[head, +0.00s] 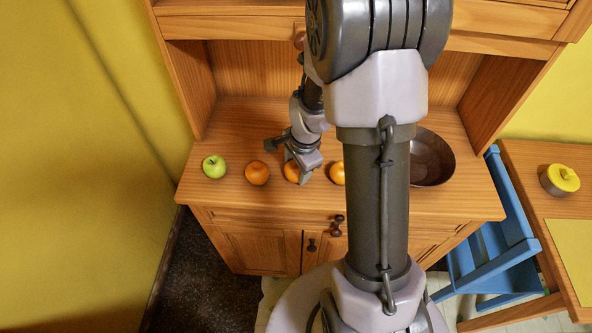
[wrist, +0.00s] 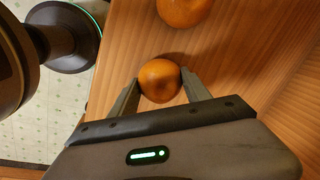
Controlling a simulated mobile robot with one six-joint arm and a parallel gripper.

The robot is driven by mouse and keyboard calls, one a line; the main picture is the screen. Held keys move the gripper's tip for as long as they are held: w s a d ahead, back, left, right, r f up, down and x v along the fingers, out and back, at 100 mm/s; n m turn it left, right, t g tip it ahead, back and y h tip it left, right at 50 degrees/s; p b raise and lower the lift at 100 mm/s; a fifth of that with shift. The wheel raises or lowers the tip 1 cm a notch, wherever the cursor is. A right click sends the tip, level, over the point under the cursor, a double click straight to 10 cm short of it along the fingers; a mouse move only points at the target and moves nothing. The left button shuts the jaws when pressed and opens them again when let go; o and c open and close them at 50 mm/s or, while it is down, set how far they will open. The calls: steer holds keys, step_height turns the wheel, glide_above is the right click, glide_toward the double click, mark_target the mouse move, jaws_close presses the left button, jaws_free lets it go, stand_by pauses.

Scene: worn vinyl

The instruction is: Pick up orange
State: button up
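Three oranges stand in a row on the wooden cabinet's counter in the head view. The left orange (head: 257,173) is clear of my gripper. The middle orange (head: 291,172) is partly covered by my gripper (head: 301,172). The right orange (head: 337,173) is partly hidden by my arm. In the wrist view, one orange (wrist: 160,81) is between the two fingertips of my gripper (wrist: 160,79), with a finger close against each side. I cannot tell whether the fingers press on it. Another orange (wrist: 184,9) is at the top edge of that view, outside the fingers.
A green apple (head: 214,166) is left of the oranges. A dark bowl (head: 431,158) stands on the counter's right, partly behind my arm. The cabinet's side walls (head: 185,70) and upper shelf bound the space. A blue chair (head: 488,250) is at the right.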

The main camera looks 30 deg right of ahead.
steer(key=shift+c, duration=1.4)
steer(key=shift+r, duration=0.1)
